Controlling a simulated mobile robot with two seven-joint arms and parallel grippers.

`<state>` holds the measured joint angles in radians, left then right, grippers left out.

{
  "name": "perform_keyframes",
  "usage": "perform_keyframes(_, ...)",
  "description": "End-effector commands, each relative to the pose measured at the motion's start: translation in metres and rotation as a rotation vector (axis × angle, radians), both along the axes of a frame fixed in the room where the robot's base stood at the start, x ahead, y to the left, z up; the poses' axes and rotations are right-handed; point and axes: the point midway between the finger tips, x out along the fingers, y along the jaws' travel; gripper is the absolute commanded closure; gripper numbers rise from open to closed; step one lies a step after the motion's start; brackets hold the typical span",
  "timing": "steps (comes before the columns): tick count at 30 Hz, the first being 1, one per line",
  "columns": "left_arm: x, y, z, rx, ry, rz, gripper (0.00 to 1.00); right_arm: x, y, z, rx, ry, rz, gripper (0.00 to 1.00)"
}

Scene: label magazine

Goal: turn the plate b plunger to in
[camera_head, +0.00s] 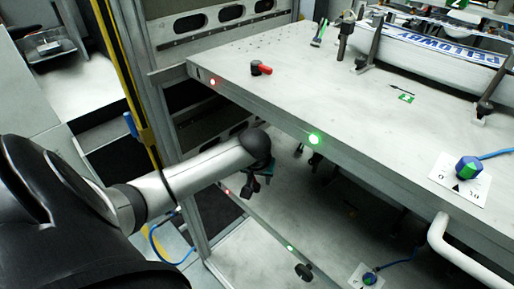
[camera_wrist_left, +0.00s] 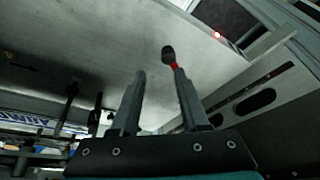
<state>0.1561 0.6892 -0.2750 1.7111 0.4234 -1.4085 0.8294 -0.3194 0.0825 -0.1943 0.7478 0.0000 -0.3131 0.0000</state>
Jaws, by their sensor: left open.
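In the left wrist view a plunger knob with a black head (camera_wrist_left: 168,53) and a red part below it stands on a grey plate (camera_wrist_left: 100,45). My left gripper (camera_wrist_left: 158,74) is open; its two fingers point toward the knob, and the right fingertip overlaps the red part. I cannot tell whether they touch. In the head view my left gripper (camera_head: 260,178) is low in front of the upper plate's (camera_head: 330,85) edge, over the dim lower plate (camera_head: 250,225). It hides what lies behind it. A red and black plunger (camera_head: 261,69) lies on the upper plate. No plate letter is readable.
The upper plate's front edge has a red light (camera_head: 212,81) and a green light (camera_head: 315,139). A blue-green dial (camera_head: 468,167) and a white handle (camera_head: 440,236) are at right. A yellow post (camera_head: 127,80) stands left. A black knob (camera_head: 303,270) sits low.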

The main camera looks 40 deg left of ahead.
Motion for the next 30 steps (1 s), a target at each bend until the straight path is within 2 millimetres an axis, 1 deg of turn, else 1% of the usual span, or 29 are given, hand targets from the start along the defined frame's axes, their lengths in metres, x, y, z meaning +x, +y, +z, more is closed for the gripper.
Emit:
perform_keyframes(1, 0.005, 0.009, 0.004, 0.003, -0.007, 0.026, 0.55, -0.008, -0.001, -0.003, -0.001, 0.007, 0.001, 0.57)
perform_keyframes(3, 0.009, 0.017, 0.007, 0.001, -0.014, 0.056, 0.55, -0.016, -0.003, -0.006, -0.002, 0.011, 0.003, 0.57)
perform_keyframes(8, 0.013, 0.025, 0.009, -0.001, -0.02, 0.088, 0.55, -0.025, -0.005, -0.01, -0.002, 0.014, 0.004, 0.57)
perform_keyframes(11, 0.015, 0.027, 0.002, -0.002, -0.019, 0.09, 0.55, -0.025, -0.005, -0.013, -0.002, 0.014, 0.005, 0.57)
perform_keyframes(21, 0.03, 0.036, -0.042, 0.0, -0.02, 0.087, 0.55, -0.025, -0.005, -0.031, -0.003, 0.015, 0.004, 0.57)
perform_keyframes(25, 0.034, 0.039, -0.053, 0.0, -0.021, 0.087, 0.55, -0.025, -0.005, -0.035, -0.003, 0.015, 0.004, 0.57)
perform_keyframes(30, 0.035, 0.04, -0.059, 0.0, -0.02, 0.085, 0.55, -0.025, -0.005, -0.037, -0.003, 0.015, 0.004, 0.57)
